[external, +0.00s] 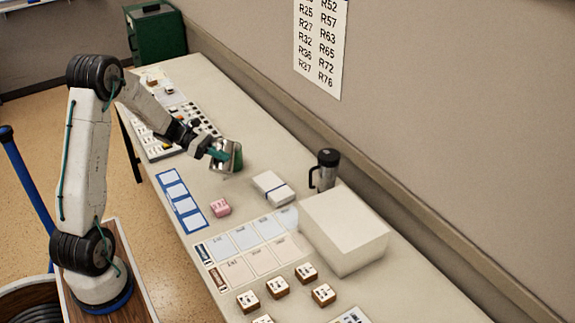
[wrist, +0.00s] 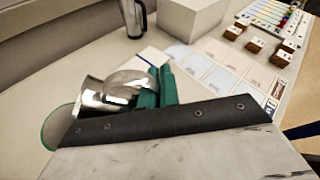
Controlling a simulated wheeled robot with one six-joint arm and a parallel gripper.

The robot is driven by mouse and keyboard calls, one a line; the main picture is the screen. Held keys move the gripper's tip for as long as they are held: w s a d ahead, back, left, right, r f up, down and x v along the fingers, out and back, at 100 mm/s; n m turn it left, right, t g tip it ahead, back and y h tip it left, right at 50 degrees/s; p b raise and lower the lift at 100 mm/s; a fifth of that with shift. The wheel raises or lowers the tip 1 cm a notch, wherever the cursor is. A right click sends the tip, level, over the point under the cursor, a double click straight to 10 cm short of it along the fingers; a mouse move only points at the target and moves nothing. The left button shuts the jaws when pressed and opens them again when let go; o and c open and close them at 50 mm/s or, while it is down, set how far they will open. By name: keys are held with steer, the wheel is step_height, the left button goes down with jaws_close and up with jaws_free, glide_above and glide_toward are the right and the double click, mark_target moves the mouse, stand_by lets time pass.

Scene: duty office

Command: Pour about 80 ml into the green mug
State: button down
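My gripper (external: 217,153) has teal fingers, closed around a shiny metal jug (external: 224,146) above the far half of the table. In the wrist view the metal jug (wrist: 105,92) lies tilted beside the teal fingers (wrist: 158,87), its end toward the lower left. The green mug (external: 238,160) is just behind and beside the jug, partly hidden by it. In the wrist view, part of the mug's green rim (wrist: 45,136) shows at the lower left, close to the jug. No liquid stream or fill level is visible.
A dark flask with a handle (external: 326,170) stands near the wall, beside a large white box (external: 345,232). A white banded stack (external: 272,188) and a pink block (external: 220,207) lie nearby. Wooden blocks (external: 277,287) stand at the near end. A button panel (external: 160,145) lies behind the arm.

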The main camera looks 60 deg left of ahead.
steer(key=shift+f, duration=0.1)
stand_by(0.8)
steer(key=shift+s+d+f+m, duration=0.1)
steer(key=shift+d+f+m, duration=0.05)
steer(key=shift+f+m, duration=0.2)
steer(key=shift+s+d+f+m, duration=0.1)
steer(key=shift+f+m, duration=0.15)
steer(key=shift+f, duration=0.15)
steer(key=s+d+f+m, duration=0.1)
steer(key=f, duration=0.1)
steer(key=d+f+m+t+y, duration=0.1)
steer(key=f+m, duration=0.1)
steer(key=f, duration=0.1)
steer(key=s+d+f+m+t+y, duration=0.1)
steer(key=f, duration=0.2)
steer(key=shift+s+d+m+p, duration=0.2)
steer(key=shift+s+m+p, duration=0.1)
steer(key=shift+s+p, duration=0.1)
steer(key=shift+s+d+m+t+y, duration=0.2)
steer(key=shift+m+t+y, duration=0.25)
steer(key=shift+m, duration=0.35)
